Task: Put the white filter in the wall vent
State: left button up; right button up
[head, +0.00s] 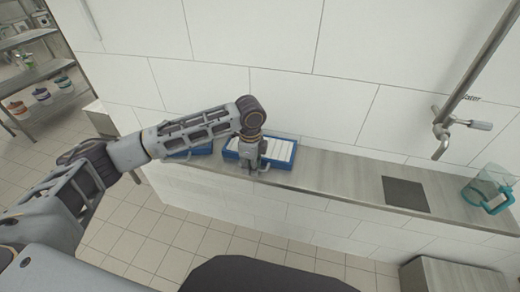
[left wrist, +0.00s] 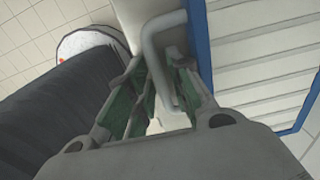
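The white filter (head: 281,152), with white slats in a blue frame, lies on the grey ledge against the tiled wall in the head view. In the left wrist view its slats (left wrist: 262,60) fill the right side, beside a grey bent handle (left wrist: 155,45). My left gripper (head: 252,168) is at the filter's front left part. In the left wrist view the fingers of my left gripper (left wrist: 165,80) stand apart on either side of the handle, with a gap between the green pads. Firm contact is not visible. No wall vent can be made out. My right gripper is out of view.
Another blue-edged object (head: 196,150) lies left of the filter, partly behind my arm. A dark square plate (head: 405,194) and a teal-handled clear jug (head: 487,187) are farther right on the ledge, below a metal tap (head: 441,130). The ledge between filter and plate is clear.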

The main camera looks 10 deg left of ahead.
pick_arm(q)
jog(key=c, duration=0.4)
grip_shut()
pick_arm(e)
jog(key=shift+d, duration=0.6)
pick_arm(q)
jog(key=shift+r, duration=0.1)
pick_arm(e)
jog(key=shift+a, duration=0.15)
